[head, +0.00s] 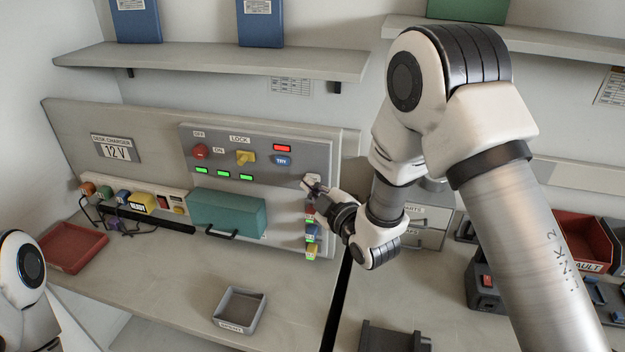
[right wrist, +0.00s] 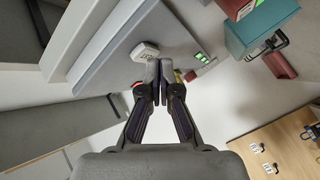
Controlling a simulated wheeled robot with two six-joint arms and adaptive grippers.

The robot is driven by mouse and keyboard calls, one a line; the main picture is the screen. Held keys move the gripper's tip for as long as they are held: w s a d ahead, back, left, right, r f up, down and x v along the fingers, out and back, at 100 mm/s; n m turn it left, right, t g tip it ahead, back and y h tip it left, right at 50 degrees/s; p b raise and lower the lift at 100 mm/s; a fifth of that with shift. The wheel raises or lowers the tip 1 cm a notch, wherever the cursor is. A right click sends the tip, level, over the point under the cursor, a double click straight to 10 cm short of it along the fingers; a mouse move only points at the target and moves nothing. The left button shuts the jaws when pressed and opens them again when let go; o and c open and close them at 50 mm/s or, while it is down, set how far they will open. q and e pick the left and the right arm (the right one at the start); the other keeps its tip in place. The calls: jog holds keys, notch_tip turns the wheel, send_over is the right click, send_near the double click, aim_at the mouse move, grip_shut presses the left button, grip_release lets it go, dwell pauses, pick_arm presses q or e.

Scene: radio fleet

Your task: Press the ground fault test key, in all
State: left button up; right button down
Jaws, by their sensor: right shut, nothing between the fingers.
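A grey control panel (head: 300,150) on the back board carries a red knob (head: 200,152), a yellow lock knob (head: 245,158), a red lamp (head: 282,148), a blue key marked TRY (head: 282,161) and several green lamps. My right gripper (head: 308,184) is shut and empty at the panel's lower right corner. In the right wrist view its fingertips (right wrist: 159,68) are close to a pale raised key (right wrist: 145,50) on the panel; I cannot tell whether they touch, nor read that key's label. My left gripper is out of view.
A teal box with a handle (head: 227,212) is below the panel. A column of coloured tags (head: 311,232) hangs just below my right gripper. A red tray (head: 72,247) and a small grey tray (head: 240,310) stand on the bench. The bench between them is clear.

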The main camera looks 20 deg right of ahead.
jog(key=shift+w+d, duration=0.2)
jog(key=shift+w, duration=0.15)
dwell(0.7)
jog(key=shift+s+a+b, duration=0.35)
jog(key=shift+s+a, duration=0.1)
jog(key=shift+s, duration=0.25)
jog(key=s+a, duration=0.1)
jog(key=s, duration=0.1)
jog(key=s+a+b, duration=0.1)
jog(key=s, duration=0.1)
jog(key=shift+a, duration=0.4)
jog(key=shift+s+f, duration=0.1)
dwell(0.6)
